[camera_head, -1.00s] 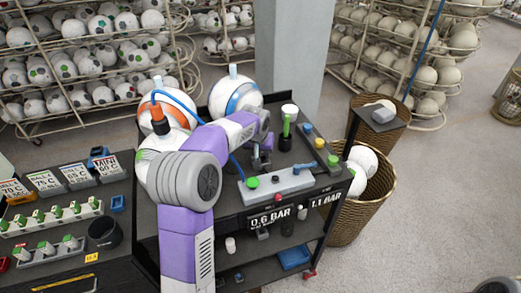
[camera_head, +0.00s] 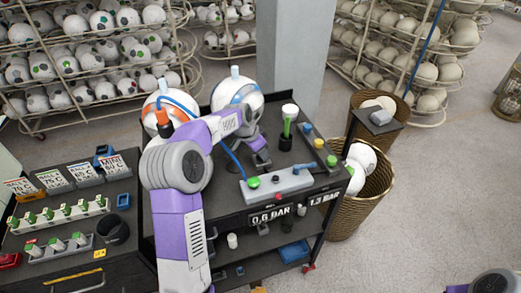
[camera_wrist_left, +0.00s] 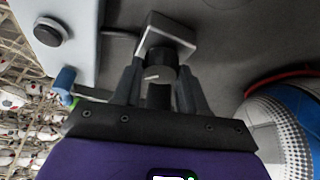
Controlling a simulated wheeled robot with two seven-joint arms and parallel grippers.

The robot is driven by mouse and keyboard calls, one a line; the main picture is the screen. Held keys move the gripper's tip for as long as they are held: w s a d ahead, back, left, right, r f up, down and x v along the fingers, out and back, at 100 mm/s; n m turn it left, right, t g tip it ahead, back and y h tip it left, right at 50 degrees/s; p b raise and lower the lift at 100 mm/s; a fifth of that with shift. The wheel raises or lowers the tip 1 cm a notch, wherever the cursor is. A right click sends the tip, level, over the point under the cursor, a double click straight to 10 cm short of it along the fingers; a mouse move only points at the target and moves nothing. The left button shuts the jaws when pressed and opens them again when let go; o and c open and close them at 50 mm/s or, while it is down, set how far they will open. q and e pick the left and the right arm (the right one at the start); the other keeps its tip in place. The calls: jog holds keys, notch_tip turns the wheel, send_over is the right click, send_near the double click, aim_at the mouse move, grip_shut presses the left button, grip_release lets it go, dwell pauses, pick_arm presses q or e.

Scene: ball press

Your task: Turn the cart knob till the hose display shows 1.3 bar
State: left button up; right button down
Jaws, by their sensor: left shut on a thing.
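The cart (camera_head: 300,172) has two displays on its front edge. The left display (camera_head: 270,216) reads 0.6 BAR and the right display (camera_head: 324,198) reads 1.3 BAR; their small labels are unreadable. My left gripper (camera_head: 262,158) is over the cart's top, behind the grey bar with buttons. In the left wrist view, my left gripper (camera_wrist_left: 155,88) is shut on a dark round knob (camera_wrist_left: 158,72) with a pale mark, beside a pale square block (camera_wrist_left: 167,38). The knob is hard to make out in the head view.
A ball with a blue band (camera_head: 238,92) and one with an orange cap (camera_head: 163,120) stand at the cart's back left. A basket of white balls (camera_head: 362,170) stands right of the cart.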

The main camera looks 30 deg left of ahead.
dwell(0.4)
pick_arm(q)
jog(key=o, duration=1.1)
jog(key=shift+c, duration=0.2)
jog(key=shift+r, duration=0.1)
jog(key=v, duration=0.7)
jog(key=shift+r+p, duration=0.25)
jog(key=shift+p, duration=0.05)
jog(key=shift+a, duration=0.1)
